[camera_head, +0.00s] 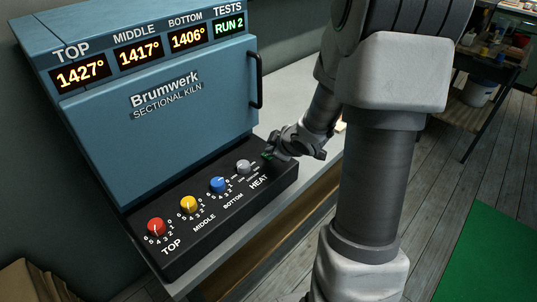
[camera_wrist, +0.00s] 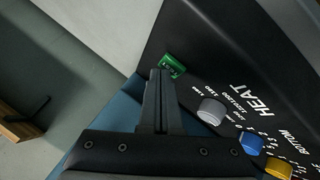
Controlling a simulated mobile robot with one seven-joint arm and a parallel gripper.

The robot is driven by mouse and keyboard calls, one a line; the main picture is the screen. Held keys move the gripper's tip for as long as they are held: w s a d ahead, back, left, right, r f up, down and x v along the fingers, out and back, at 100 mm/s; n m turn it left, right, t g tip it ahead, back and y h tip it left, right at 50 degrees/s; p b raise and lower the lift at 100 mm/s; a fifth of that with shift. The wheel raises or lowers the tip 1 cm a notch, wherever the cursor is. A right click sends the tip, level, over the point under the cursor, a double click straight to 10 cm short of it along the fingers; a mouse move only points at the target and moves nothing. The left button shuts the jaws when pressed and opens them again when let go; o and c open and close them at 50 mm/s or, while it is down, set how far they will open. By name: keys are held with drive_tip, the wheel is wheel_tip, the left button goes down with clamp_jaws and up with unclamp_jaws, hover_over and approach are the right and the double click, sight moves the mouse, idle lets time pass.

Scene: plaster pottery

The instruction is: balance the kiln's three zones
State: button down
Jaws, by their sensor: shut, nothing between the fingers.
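The blue Brumwerk sectional kiln (camera_head: 165,120) shows TOP 1427°, MIDDLE 1417°, BOTTOM 1406° and TESTS RUN 2. On its black control panel (camera_head: 185,245) are a red TOP knob (camera_head: 156,227), a yellow MIDDLE knob (camera_head: 188,205), a blue BOTTOM knob (camera_head: 218,185) and a grey HEAT knob (camera_head: 244,167). A green button (camera_wrist: 173,66) is at the panel's far end, beyond the HEAT knob. My gripper (camera_wrist: 160,74) is shut and empty, its tips right at the green button. I cannot tell whether they touch it. The knobs' exact settings are too small to read.
The kiln stands on a pale bench (camera_head: 300,100) with bare top to its right. The kiln door has a black handle (camera_head: 256,80). A cluttered side table (camera_head: 490,70) with a white bucket (camera_head: 480,93) stands far right. A green mat (camera_head: 490,255) lies on the plank floor.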

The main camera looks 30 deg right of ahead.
drive_tip(key=shift+f, duration=0.25)
drive_tip(key=shift+r, duration=0.1)
idle(0.4)
drive_tip(key=shift+r+p, duration=0.65)
drive_tip(key=shift+r, duration=0.05)
wheel_tip(320, 180, up, 5)
drive_tip(key=p, duration=0.5)
drive_tip(key=shift+r, duration=0.1)
idle(0.4)
